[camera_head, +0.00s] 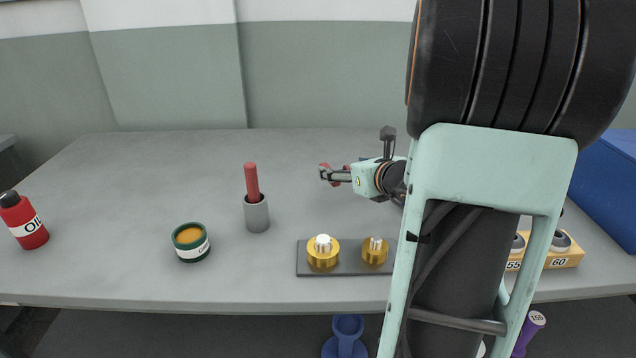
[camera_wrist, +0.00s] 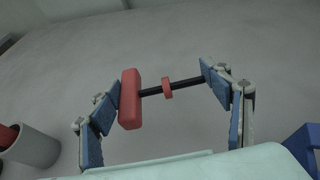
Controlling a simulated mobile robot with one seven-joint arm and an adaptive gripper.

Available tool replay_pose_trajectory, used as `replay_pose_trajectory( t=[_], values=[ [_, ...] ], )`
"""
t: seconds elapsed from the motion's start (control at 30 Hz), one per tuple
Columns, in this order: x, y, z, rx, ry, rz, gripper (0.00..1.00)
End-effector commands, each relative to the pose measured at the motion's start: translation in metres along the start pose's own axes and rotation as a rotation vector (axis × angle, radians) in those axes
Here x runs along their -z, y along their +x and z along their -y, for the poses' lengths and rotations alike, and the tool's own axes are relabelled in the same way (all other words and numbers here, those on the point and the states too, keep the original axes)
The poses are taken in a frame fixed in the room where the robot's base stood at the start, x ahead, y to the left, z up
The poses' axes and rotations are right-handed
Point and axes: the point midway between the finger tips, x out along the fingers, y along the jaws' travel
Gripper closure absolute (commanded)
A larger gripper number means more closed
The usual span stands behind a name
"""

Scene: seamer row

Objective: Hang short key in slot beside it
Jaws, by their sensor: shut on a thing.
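The short key seems to be the piece in my gripper (camera_head: 330,174), which is shut on it above the table. In the wrist view, my gripper (camera_wrist: 162,93) spans a red block-shaped end (camera_wrist: 131,99) and a thin black shaft (camera_wrist: 151,92) with a small red collar (camera_wrist: 167,88). The block lies at the left finger pad and the shaft's far end at the right pad, so the piece is held lengthwise. In the head view only small red parts (camera_head: 325,167) show by the fingers. I cannot make out the slot; my arm hides part of the table.
A grey cup (camera_head: 257,215) holds a red stick (camera_head: 251,181). Left stand a green tin (camera_head: 191,250) and a red oil bottle (camera_head: 31,231). A dark plate (camera_head: 345,270) with brass pieces lies in front; a numbered wooden block (camera_head: 566,259) and blue bin (camera_head: 612,177) are right.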

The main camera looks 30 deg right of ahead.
Motion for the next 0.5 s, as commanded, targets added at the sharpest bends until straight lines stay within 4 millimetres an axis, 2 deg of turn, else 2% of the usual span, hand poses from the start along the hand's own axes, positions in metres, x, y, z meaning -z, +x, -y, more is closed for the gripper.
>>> replay_pose_trajectory(
  t=[0.03, 0.1, 0.33, 0.5],
  values=[
    [0.007, 0.009, 0.000, -0.001, -0.001, 0.002, 0.54],
    [0.009, 0.015, 0.000, -0.001, -0.001, 0.000, 0.54],
    [0.016, 0.027, 0.001, 0.000, -0.001, 0.001, 0.54],
    [0.037, 0.038, 0.001, 0.000, 0.000, 0.000, 0.54]
  ],
)
